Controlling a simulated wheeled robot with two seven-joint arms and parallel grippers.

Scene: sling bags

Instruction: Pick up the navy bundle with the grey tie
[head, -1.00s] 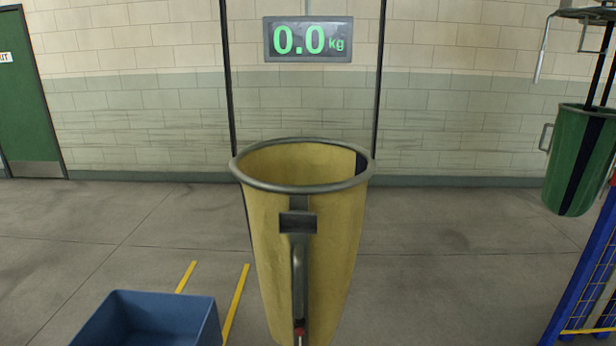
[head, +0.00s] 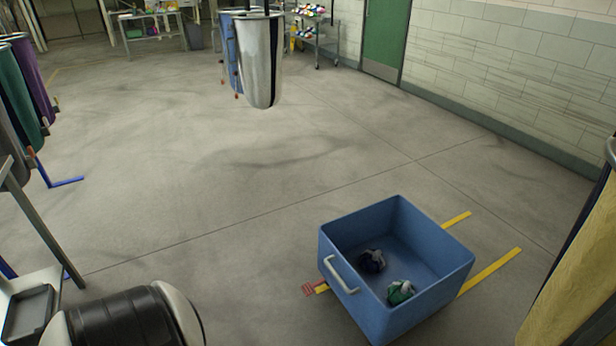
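A dark navy bundle (head: 372,261) with a greyish-white part lies on the floor of a blue bin (head: 440,285), towards its left side. A green bundle (head: 400,292) with a whitish part lies in the same bin, nearer to me and a little to the right. The ties are too small to make out clearly. Neither of my grippers shows in the head view.
The bin has a pale handle (head: 341,275) and stands by yellow floor lines (head: 490,270). A yellow sling bag (head: 585,265) hangs at the right edge. A silver bag (head: 260,60) hangs at the back. A grey tray (head: 28,313) is at lower left. The middle floor is clear.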

